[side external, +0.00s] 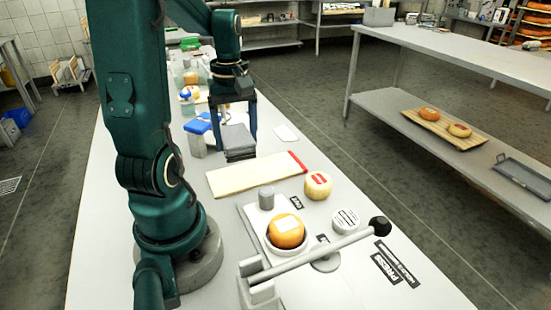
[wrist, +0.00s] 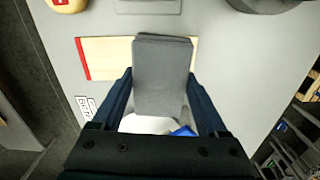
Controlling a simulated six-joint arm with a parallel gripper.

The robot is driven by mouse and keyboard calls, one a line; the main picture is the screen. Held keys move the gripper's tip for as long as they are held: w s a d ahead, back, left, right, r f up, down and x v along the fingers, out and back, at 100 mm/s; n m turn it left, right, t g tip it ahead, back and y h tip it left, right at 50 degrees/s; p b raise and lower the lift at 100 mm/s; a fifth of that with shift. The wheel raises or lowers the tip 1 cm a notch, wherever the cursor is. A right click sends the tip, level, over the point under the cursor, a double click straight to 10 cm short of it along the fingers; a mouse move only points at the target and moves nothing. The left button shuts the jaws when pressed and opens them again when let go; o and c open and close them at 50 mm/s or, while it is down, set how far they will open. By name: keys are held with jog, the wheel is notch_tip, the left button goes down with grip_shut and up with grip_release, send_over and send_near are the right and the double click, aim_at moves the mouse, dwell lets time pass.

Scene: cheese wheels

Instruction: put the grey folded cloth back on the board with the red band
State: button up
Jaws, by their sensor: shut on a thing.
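The grey folded cloth (side external: 238,140) is between the two fingers of my gripper (side external: 238,128), which is shut on it. In the wrist view the cloth (wrist: 162,75) hangs out past the fingertips and covers part of the board behind it. The pale wooden board (side external: 248,176) lies flat on the table, with its red band (side external: 298,161) at the right end. In the side view the cloth is beyond the board's far edge. The board also shows in the wrist view (wrist: 107,58), band to the left. How high the cloth is above the table is hard to tell.
A pale cheese with a red label (side external: 318,185) stands close to the board's red end. An orange cheese (side external: 286,231) sits in the press in front. A blue-lidded container (side external: 196,135) stands left of the cloth. A white card (side external: 286,133) lies on the table behind the board.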

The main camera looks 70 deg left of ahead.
aim_at(233, 178)
jog(key=shift+s+a+f+n, duration=0.25)
jog(key=shift+s+a+n, duration=0.15)
jog(key=shift+s+a, duration=0.25)
jog(key=shift+s+f, duration=0.1)
jog(key=shift+f, duration=3.85)
jog(key=shift+f, duration=0.1)
jog(key=o, duration=1.2)
